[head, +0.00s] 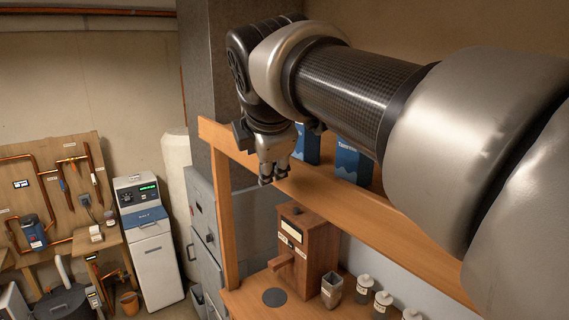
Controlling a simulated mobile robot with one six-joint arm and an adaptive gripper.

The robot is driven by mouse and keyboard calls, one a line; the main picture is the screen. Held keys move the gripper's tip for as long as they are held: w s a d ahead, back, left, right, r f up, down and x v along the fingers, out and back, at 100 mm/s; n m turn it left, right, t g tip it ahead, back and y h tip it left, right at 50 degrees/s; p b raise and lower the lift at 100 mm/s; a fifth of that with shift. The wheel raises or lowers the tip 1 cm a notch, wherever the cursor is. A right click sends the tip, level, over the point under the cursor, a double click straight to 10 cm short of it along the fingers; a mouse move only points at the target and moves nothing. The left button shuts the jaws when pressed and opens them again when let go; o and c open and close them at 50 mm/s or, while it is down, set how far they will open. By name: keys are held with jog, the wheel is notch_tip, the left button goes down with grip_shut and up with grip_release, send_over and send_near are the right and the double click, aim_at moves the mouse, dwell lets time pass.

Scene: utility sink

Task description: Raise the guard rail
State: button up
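My gripper (273,176) points down near the middle of the head view, in front of the long wooden board (340,205). Its fingertips look close together, but I cannot tell whether it is open or shut. I see nothing held in it. The wooden board runs from the upright post at left down to the lower right, and my arm hides part of it. I cannot tell for sure whether this board is the guard rail; no other clear rail shows.
Blue boxes (352,163) stand behind the board. Below are a wooden box with a protruding lever (303,250), a dark disc (274,297), a square cup (331,290) and several lidded jars (381,304). A grey cabinet (203,235) stands left. A white machine (150,240) is farther left.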

jog(key=v, duration=0.9)
jog(key=shift+s, duration=0.15)
